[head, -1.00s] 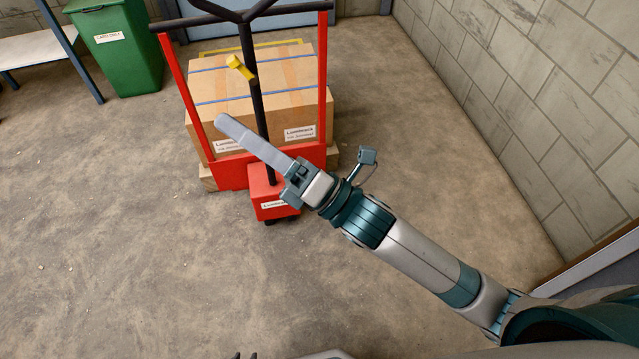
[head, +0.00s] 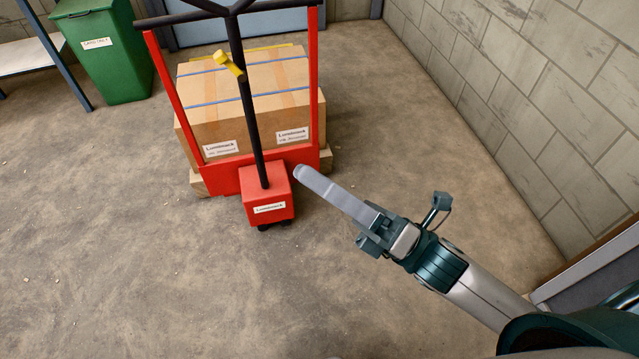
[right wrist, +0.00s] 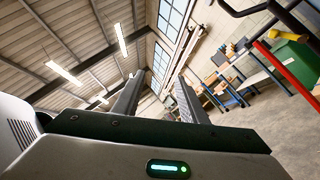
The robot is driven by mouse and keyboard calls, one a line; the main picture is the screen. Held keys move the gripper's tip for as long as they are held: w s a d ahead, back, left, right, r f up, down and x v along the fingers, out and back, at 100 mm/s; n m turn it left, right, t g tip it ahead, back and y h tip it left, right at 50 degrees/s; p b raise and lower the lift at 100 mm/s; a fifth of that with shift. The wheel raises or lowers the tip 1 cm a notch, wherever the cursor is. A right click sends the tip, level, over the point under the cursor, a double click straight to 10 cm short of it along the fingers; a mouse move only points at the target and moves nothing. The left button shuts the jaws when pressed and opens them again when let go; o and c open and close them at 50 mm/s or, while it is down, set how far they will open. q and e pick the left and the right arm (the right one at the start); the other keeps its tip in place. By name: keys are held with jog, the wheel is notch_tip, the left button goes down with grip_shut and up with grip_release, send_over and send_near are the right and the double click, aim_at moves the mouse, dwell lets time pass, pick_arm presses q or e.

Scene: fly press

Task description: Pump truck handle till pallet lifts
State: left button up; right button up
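The red pallet truck (head: 268,200) stands ahead with its black handle (head: 246,95) leaning slightly left. A yellow lever (head: 228,65) sits on the shaft. The handle's top bars run out of the head view; part of the black handle (right wrist: 240,12) shows in the right wrist view. The wooden pallet (head: 199,186) is mostly hidden under a large carton (head: 250,85); its floor clearance cannot be told. My right gripper (head: 302,173) is right of the truck's red base, apart from the handle. Its two fingers are parted and empty in the right wrist view (right wrist: 158,90).
A green bin (head: 103,55) and a shelf with blue posts (head: 55,55) stand at the back left. A block wall (head: 500,80) runs along the right. A blue-grey door (head: 215,33) is behind the load. The floor in front and left is clear.

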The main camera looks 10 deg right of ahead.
pick_arm(q)
jog(key=shift+a, duration=0.1)
pick_arm(e)
jog(key=shift+s+d+f, duration=0.1)
jog(key=shift+d, duration=0.05)
dwell(0.4)
